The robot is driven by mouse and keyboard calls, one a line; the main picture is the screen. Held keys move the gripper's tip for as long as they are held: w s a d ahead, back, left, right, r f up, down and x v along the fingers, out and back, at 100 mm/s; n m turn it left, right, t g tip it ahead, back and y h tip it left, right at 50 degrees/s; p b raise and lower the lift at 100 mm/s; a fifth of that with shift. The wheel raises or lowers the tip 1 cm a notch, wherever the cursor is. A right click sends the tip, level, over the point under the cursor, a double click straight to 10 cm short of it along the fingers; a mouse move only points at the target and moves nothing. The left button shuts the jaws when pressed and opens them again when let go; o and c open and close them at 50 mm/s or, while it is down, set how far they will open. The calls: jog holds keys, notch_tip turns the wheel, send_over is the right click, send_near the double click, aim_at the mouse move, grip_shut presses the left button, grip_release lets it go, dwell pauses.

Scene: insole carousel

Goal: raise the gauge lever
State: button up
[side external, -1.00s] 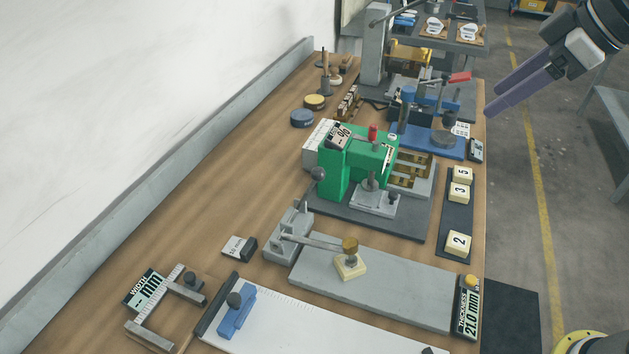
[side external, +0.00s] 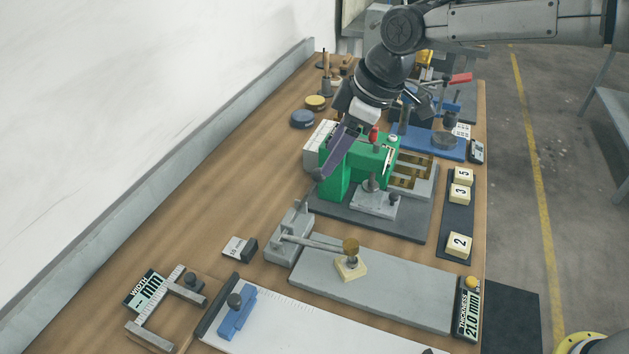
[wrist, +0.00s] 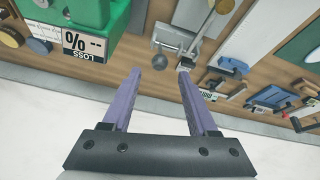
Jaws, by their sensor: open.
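The thickness gauge has a grey post block (side external: 287,238) with a thin arm (side external: 315,242) reaching over a grey plate to a brass-topped foot on a pale block (side external: 350,267). Its lever slants up from the post to a dark ball knob (side external: 316,174). My gripper (side external: 320,172) points down with its purple fingers at the knob. In the wrist view my gripper (wrist: 160,72) is open, and the knob (wrist: 159,62) appears between the fingertips with a gap on each side. Whether the knob lies at fingertip depth is unclear. The gauge display (side external: 467,309) reads 21.0 mm.
The green machine (side external: 335,172) stands close beside my fingers; its loss display (wrist: 84,45) shows in the wrist view. A small grey-and-black block (side external: 240,247) and the width gauge (side external: 165,295) lie in front. Bare wooden table (side external: 235,190) lies left of the lever.

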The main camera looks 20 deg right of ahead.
aim_at(315, 182)
jog(key=x, duration=0.9)
jog(key=shift+f, duration=0.1)
grip_shut()
dwell(1.2)
